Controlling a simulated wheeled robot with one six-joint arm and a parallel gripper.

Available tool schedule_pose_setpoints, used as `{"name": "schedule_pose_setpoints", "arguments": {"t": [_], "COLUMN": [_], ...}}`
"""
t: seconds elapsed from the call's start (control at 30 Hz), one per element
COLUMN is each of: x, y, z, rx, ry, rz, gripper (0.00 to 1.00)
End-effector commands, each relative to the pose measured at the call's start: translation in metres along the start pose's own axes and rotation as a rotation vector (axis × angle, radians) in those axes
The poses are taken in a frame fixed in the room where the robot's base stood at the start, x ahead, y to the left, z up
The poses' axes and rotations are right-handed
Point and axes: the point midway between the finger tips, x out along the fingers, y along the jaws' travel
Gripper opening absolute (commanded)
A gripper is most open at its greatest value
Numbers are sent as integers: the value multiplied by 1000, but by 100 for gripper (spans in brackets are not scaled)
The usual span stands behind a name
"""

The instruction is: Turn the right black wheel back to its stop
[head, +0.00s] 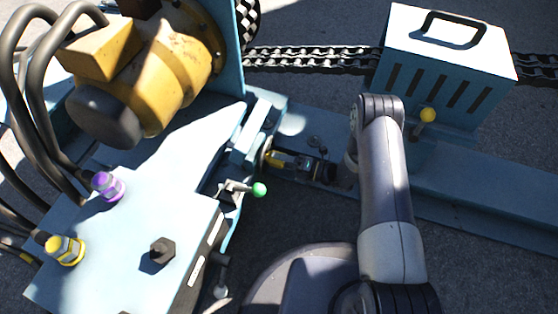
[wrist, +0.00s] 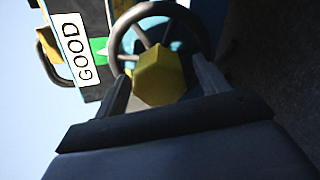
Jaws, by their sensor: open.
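The black wheel (wrist: 117,38) faces me in the wrist view, with a dark round rim, spokes and a yellow hex hub (wrist: 160,77). In the head view the wheel (head: 265,155) is small and nearly edge-on beside the blue frame. My gripper (wrist: 160,70) is open in the wrist view, one finger on each side of the yellow hub, with gaps visible between hub and fingers. How deep the fingertips reach is hard to tell. In the head view my gripper (head: 298,165) is at the wheel's right, partly hidden in shadow.
A green-knobbed lever (head: 259,190) stands just below the wheel. A yellow-knobbed lever (head: 427,115) is by the vented blue box (head: 490,60). A chain (head: 310,58) runs behind. A GOOD plate (wrist: 78,45) is left of the wheel. Yellow motor (head: 165,65) and hoses fill the left.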

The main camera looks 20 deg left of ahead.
Motion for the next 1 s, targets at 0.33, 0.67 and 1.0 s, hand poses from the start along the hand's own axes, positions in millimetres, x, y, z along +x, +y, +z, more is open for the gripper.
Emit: {"name": "schedule_pose_setpoints", "arguments": {"t": [0.33, 0.67, 1.0], "x": [10, 10, 10], "y": [0, 0, 0], "z": [0, 0, 0], "rx": [-1, -1, -1], "ry": [0, 0, 0], "rz": [-1, 0, 0], "gripper": [70, 49, 21]}}
